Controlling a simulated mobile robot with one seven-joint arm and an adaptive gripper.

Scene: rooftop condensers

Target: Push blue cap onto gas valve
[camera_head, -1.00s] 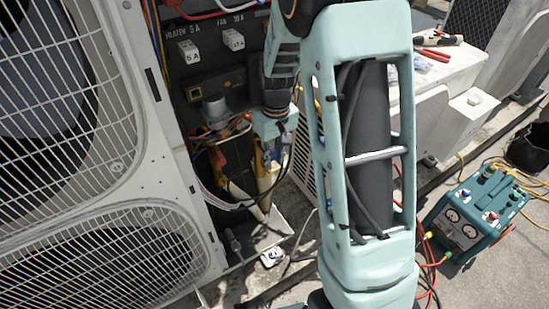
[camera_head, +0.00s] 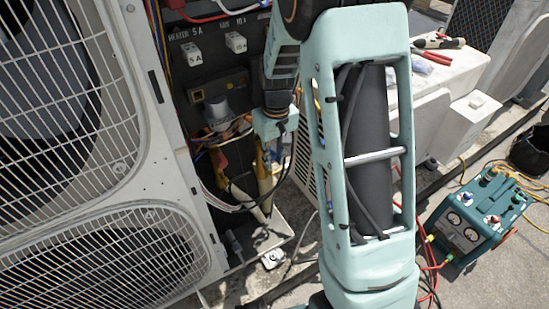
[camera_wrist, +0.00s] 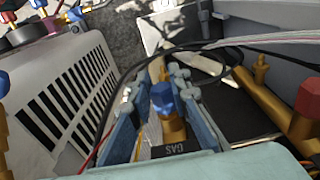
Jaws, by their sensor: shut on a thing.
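In the wrist view my gripper (camera_wrist: 166,76) points at the gas valve (camera_wrist: 173,130), a brass fitting beside a dark "GAS" label. A blue cap (camera_wrist: 163,97) sits between the two fingers, and my gripper is shut on it. The cap lines up with the top of the brass valve; I cannot tell whether it is fully seated. In the head view my gripper (camera_head: 267,145) reaches down inside the open unit, in front of the brass pipe (camera_head: 264,180). The cap is too small and covered to make out there.
A second brass valve with a red cap (camera_wrist: 308,98) stands at the right of the wrist view. Black and white cables (camera_wrist: 250,50) cross beyond the fingers. The condenser's grille (camera_head: 60,110) is close on the left. A teal gauge machine (camera_head: 480,222) stands on the right floor.

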